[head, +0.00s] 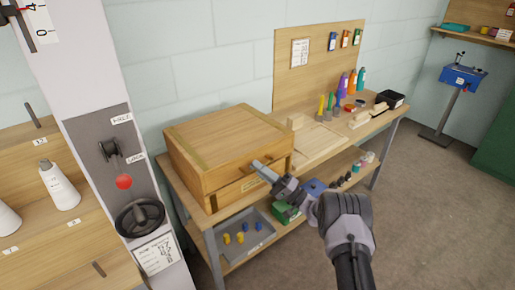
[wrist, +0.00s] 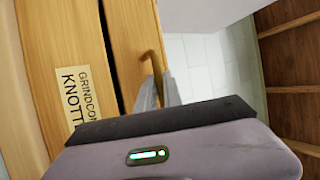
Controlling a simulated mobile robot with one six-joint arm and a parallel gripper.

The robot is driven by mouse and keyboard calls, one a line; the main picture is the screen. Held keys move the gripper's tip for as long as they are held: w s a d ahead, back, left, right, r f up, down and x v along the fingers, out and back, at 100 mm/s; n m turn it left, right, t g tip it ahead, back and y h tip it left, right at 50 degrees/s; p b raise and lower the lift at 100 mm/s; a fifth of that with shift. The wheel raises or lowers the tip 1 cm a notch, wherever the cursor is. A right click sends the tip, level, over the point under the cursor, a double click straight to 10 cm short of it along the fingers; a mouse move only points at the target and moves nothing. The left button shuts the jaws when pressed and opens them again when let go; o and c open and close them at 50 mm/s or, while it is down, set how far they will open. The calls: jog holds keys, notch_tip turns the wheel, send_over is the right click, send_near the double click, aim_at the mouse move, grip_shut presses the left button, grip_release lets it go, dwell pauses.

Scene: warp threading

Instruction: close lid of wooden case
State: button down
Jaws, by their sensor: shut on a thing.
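The wooden case (head: 222,140) sits on the left end of the workbench, its broad lid (head: 215,130) lying over the top. A narrow dark seam runs between the lid's front and the labelled lower body; I cannot tell whether the lid is fully seated. My gripper (head: 259,165) is at the case's front, shut on a small brass-coloured handle on the lid's front side. In the wrist view the handle (wrist: 152,60) curves out between my fingertips (wrist: 159,88), which hide its end. The label plate (wrist: 73,100) is on the body beside the seam.
A grey tray (head: 245,235) with small coloured pieces is on the shelf below. Bottles (head: 352,80), a black bin (head: 390,98) and wooden parts stand on the bench to the right. A white column with a handwheel (head: 140,217) is at left.

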jog(key=shift+f+y, duration=0.3)
jog(key=shift+f, duration=0.2)
jog(key=shift+s+f, duration=0.15)
jog(key=shift+f, duration=0.15)
jog(key=shift+f, duration=0.1)
jog(key=c, duration=1.5)
grip_release()
jog(key=shift+r, duration=0.2)
jog(key=p+v, duration=0.2)
jog(key=v, duration=1.5)
jog(key=shift+d+f+p, duration=0.15)
jog(key=shift+p, duration=0.15)
jog(key=shift+s, duration=0.1)
